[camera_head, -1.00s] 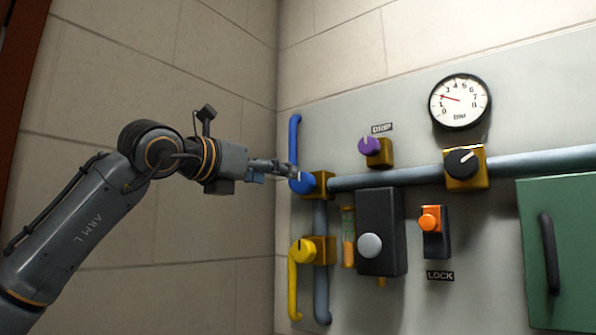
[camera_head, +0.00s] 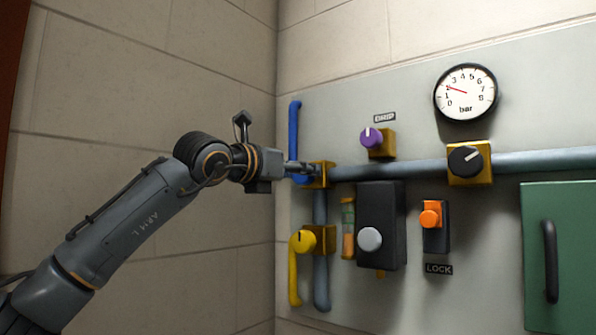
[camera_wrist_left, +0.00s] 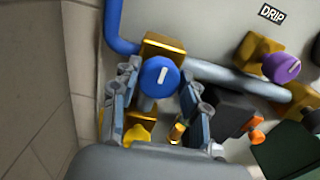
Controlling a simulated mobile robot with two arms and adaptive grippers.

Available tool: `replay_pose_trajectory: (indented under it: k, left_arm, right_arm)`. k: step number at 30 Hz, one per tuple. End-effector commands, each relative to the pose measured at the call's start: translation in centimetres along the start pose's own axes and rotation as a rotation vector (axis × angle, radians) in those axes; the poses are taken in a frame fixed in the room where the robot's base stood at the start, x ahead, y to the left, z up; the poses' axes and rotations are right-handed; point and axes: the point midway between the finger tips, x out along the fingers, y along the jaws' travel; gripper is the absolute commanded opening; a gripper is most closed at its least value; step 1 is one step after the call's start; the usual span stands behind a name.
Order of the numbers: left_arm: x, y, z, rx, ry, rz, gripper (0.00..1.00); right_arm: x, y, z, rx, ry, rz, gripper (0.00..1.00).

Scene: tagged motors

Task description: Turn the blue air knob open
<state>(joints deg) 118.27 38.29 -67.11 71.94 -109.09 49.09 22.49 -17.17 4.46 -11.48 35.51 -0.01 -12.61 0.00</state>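The blue knob (camera_wrist_left: 160,77) is a round dial with a white mark, mounted on a brass block (camera_wrist_left: 162,45) in the left wrist view. My left gripper (camera_wrist_left: 162,93) is open, with one finger on each side of the blue knob; I cannot tell whether either finger touches it. In the head view my left gripper (camera_head: 305,168) reaches the brass block (camera_head: 321,175) on the wall panel, and hides most of the blue knob. A blue pipe (camera_head: 295,130) rises beside it. My right gripper is not in view.
A yellow knob (camera_head: 302,241) sits below, a purple DRIP knob (camera_head: 371,138) to the upper right. A black box with a grey button (camera_head: 369,239), an orange knob (camera_head: 430,218), a black knob (camera_head: 465,160), a gauge (camera_head: 466,92) and a green door (camera_head: 565,245) are further right.

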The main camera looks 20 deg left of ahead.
Motion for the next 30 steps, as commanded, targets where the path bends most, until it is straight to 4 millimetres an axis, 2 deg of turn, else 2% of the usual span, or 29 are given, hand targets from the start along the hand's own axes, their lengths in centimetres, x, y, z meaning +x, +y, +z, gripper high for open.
replay_pose_trajectory:
  k: [1,3,14,20,30]
  left_arm:
    - [-0.02,0.02,0.03,0.0,0.0,0.0,0.24]
    - [-0.02,0.02,0.03,0.0,-0.001,0.0,0.13]
    - [-0.03,-0.01,0.01,0.058,-0.001,0.0,0.13]
    - [-0.03,-0.12,0.01,0.183,-0.002,-0.001,0.13]
    - [-0.04,-0.23,0.05,0.497,-0.002,0.0,0.13]
  right_arm:
    - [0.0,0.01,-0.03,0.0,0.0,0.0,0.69]
    - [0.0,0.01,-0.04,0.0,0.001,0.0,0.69]
    - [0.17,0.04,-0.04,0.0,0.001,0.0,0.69]
    - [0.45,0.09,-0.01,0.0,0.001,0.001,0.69]
    - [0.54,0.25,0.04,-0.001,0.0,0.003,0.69]
